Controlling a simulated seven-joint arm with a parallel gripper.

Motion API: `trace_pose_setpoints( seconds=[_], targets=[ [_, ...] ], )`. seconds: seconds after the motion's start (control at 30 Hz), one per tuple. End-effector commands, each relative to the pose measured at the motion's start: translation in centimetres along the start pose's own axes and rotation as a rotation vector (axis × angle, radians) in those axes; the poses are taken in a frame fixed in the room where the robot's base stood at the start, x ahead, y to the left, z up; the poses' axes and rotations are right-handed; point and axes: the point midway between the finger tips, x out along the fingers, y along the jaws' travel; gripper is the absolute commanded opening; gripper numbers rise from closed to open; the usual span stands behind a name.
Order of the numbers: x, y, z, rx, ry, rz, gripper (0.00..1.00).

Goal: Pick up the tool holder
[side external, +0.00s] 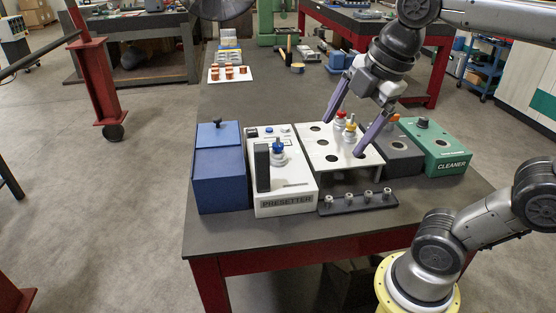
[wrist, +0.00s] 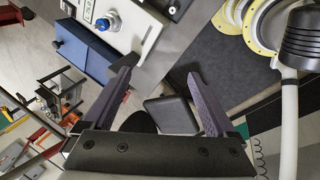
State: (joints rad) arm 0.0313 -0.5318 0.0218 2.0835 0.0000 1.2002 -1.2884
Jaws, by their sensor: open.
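In the side external view several tool holders are on the bench. A red-topped holder (side external: 340,118) and a yellow-topped holder (side external: 350,132) stand upright in a white rack (side external: 325,163) with round holes. A blue-topped holder (side external: 278,149) stands on the white presetter (side external: 286,204); a blue knob-like top (wrist: 105,23) shows on the white unit in the wrist view. My gripper (side external: 342,137) is open, its purple fingers pointing down, over the rack around the red and yellow holders in the picture. In the wrist view nothing is between the fingers (wrist: 160,74). Contact cannot be told.
A blue box (side external: 220,178) stands left of the presetter. A dark grey box (side external: 402,155) and a green cleaner (side external: 437,150) stand right of the rack. A low dark bar with pegs (side external: 345,206) lies in front. Bare bench (side external: 255,105) is behind the presetter.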

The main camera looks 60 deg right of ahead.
Motion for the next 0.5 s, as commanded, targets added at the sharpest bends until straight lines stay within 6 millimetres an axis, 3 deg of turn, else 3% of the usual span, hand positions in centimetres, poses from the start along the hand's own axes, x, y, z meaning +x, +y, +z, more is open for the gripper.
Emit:
trace_pose_setpoints(
  seconds=[0.13, 0.27, 0.4, 0.5],
  targets=[
    [-0.6, 4.9, -0.6, -0.319, -0.018, -0.073, 0.92],
    [0.0, 9.7, -0.8, -0.59, -0.012, -0.154, 0.92],
    [2.3, 14.4, -0.5, -0.778, 0.012, -0.24, 0.92],
    [4.6, 17.0, 0.0, -0.812, 0.025, -0.288, 0.92]
  ],
)
